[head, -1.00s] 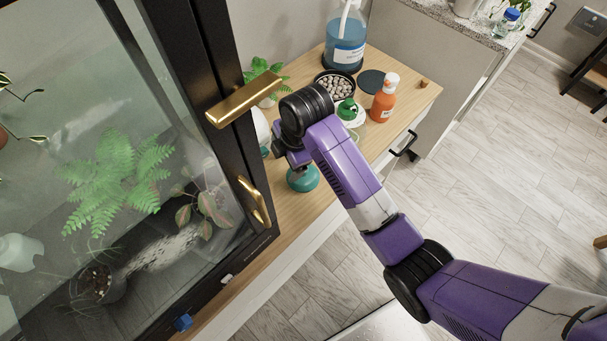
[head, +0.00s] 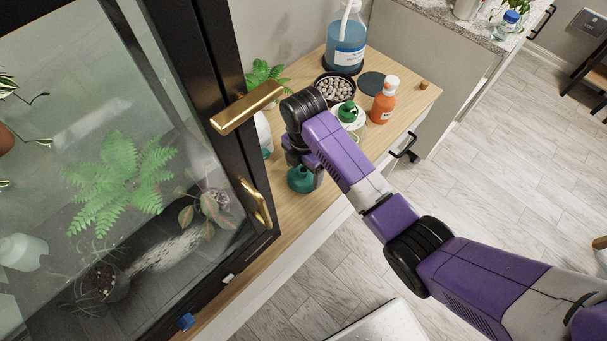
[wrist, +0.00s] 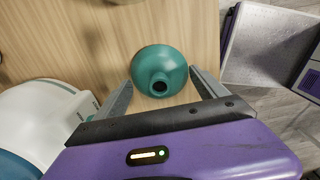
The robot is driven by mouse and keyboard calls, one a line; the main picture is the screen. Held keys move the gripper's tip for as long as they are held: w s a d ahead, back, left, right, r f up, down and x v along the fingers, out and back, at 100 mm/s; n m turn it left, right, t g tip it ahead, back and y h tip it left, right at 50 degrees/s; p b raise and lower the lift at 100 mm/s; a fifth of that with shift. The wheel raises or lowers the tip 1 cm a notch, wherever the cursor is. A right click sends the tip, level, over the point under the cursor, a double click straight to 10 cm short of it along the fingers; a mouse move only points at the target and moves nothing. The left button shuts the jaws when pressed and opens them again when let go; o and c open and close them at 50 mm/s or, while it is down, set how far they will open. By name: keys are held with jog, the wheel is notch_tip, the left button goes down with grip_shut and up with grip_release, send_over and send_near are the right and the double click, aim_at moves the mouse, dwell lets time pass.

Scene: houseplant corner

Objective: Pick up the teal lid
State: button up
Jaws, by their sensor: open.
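The teal lid (head: 301,180) is a rounded, dome-like piece on the wooden cabinet top, near its front edge. In the wrist view the teal lid (wrist: 160,62) shows a dark round opening in its raised middle. My gripper (wrist: 161,76) is open, with one finger to the left and one to the right of the lid. Gaps show between the fingers and the lid, and nothing is held. In the head view my gripper (head: 304,162) is just above the lid and partly covers it.
A white rounded object (wrist: 45,115) is close to my gripper's left. A glass case (head: 120,130) with gold handles stands left. Behind my arm are an orange bottle (head: 383,104), a pebble bowl (head: 336,88), a green item (head: 347,111) and a blue-liquid bottle (head: 345,50).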

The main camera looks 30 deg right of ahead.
jog(key=shift+f, duration=0.2)
jog(key=shift+s, duration=0.1)
jog(key=c, duration=1.5)
jog(key=shift+c, duration=0.2)
